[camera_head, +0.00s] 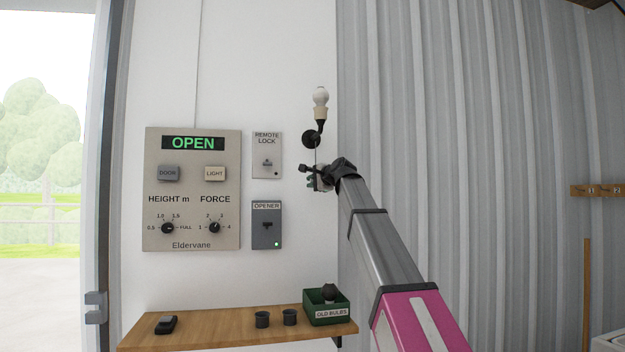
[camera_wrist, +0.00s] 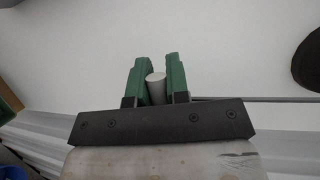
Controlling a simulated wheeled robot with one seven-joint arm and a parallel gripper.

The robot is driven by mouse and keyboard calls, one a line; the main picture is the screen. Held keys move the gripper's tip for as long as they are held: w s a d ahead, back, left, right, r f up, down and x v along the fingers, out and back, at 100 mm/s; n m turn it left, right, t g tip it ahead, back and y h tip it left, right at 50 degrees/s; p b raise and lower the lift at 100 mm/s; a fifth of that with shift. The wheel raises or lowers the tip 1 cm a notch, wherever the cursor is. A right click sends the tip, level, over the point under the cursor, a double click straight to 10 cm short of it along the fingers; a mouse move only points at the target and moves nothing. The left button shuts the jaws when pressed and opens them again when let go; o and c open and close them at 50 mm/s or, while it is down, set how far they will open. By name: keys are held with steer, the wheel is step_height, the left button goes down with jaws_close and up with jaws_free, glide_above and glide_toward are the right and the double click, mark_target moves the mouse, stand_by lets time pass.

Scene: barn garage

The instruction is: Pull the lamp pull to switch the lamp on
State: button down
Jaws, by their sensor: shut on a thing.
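The lamp is a pale bulb (camera_head: 321,96) in a cream socket on a black wall mount (camera_head: 312,139), high on the white wall. The bulb shows no clear glow. A thin cord (camera_head: 315,155) runs down from the mount to my gripper (camera_head: 318,181). In the wrist view, my gripper's green fingers (camera_wrist: 157,82) are shut on the lamp pull (camera_wrist: 156,86), a pale grey cylinder. The cord (camera_wrist: 270,99) runs right toward a dark round shape (camera_wrist: 309,60) that appears to be the mount. In the head view my gripper mostly hides the pull.
A control panel (camera_head: 150,200) reading OPEN, a remote lock switch (camera_head: 267,145) and an opener switch (camera_head: 266,235) are on the wall to the left. Below, a wooden shelf (camera_head: 215,329) holds two dark cups, a small black device and a green old-bulbs box (camera_head: 325,301). Corrugated wall stands right.

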steer(key=c, duration=1.1)
jaws_free()
steer(key=shift+s, duration=0.1)
steer(key=v, duration=1)
steer(key=shift+s+d, duration=0.25)
